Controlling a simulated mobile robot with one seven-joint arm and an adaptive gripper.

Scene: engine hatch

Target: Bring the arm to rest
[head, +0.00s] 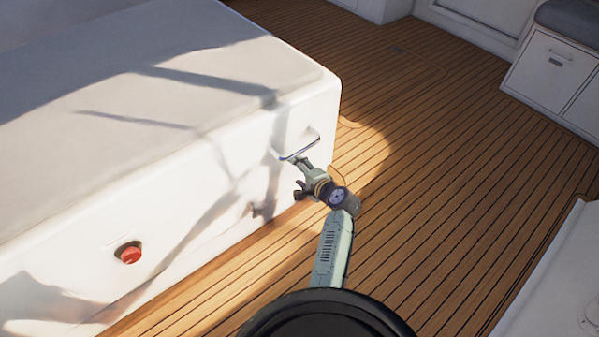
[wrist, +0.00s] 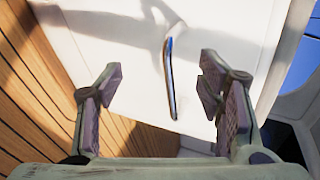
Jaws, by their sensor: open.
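My gripper (head: 301,182) is at the end of my arm, close to the near side of a large white engine hatch box (head: 75,265). A curved handle (head: 299,149) sticks out near the right end of that side. In the wrist view my gripper (wrist: 158,95) is open and empty, with its two fingers wide apart. The handle (wrist: 169,80) shows beyond and between the fingertips, with a gap on each side. I cannot tell how far the fingertips are from it. My arm reaches up from the bottom of the head view.
A red round knob (head: 130,254) sits low on the box's side, to the left. The wooden plank deck (head: 430,190) is clear to the right of my arm. A white cabinet (head: 550,68) stands at the upper right, and a white surface (head: 555,285) at the lower right.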

